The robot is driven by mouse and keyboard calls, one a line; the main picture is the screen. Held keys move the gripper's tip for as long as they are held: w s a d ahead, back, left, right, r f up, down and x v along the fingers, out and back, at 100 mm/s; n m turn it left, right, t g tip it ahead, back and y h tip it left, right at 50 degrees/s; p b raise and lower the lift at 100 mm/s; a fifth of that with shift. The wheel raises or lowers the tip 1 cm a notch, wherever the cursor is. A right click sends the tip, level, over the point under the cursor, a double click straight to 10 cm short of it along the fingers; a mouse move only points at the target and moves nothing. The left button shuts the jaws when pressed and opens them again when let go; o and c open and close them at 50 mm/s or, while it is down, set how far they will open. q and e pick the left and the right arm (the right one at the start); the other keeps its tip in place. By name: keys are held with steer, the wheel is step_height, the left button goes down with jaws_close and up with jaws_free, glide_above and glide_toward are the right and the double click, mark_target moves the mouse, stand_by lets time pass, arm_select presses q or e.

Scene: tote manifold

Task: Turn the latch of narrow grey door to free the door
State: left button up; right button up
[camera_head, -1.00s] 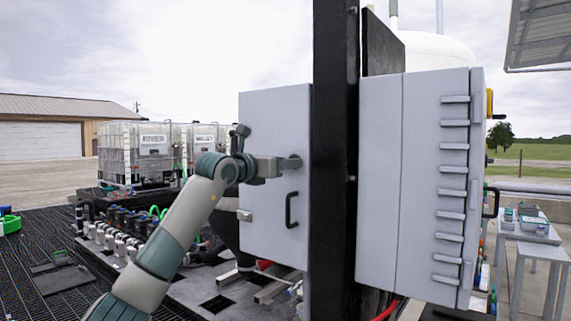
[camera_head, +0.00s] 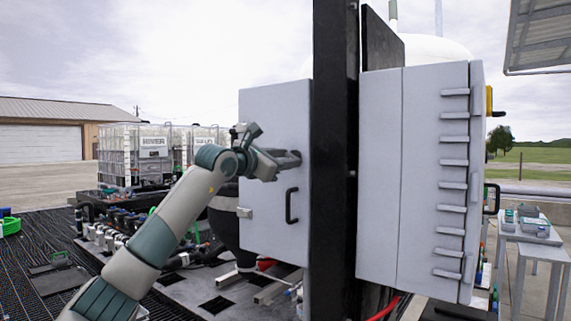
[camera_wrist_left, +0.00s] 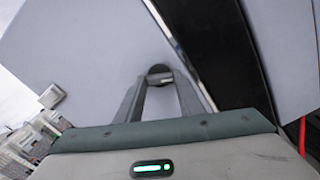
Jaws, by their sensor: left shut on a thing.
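The narrow grey door (camera_head: 268,225) is the flat panel left of the black post, with a black bar handle (camera_head: 291,206) low on it. My left gripper (camera_head: 292,159) is at the door's upper right part, above the handle. In the left wrist view, the fingers (camera_wrist_left: 160,82) close in on a small dark round latch (camera_wrist_left: 160,70) on the door face. The gripper is shut on this latch; the fingers hide most of it, so its exact angle cannot be told. My right gripper is not in view.
A black post (camera_head: 335,200) stands close to the right of the gripper. A wide grey cabinet (camera_head: 415,180) is beyond it. A small grey bracket (camera_head: 244,212) sits on the door's left edge. Caged white tanks (camera_head: 150,150) stand behind at left.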

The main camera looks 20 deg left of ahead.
arm_select(q)
steer(key=m+b, duration=0.1)
steer(key=m, duration=0.4)
steer(key=shift+m, duration=0.3)
steer(key=m, duration=0.3)
steer(key=shift+m, duration=2)
steer(key=o, duration=1.1)
steer(key=shift+d, duration=0.1)
steer(key=shift+c, duration=0.2)
steer(key=shift+s, duration=0.1)
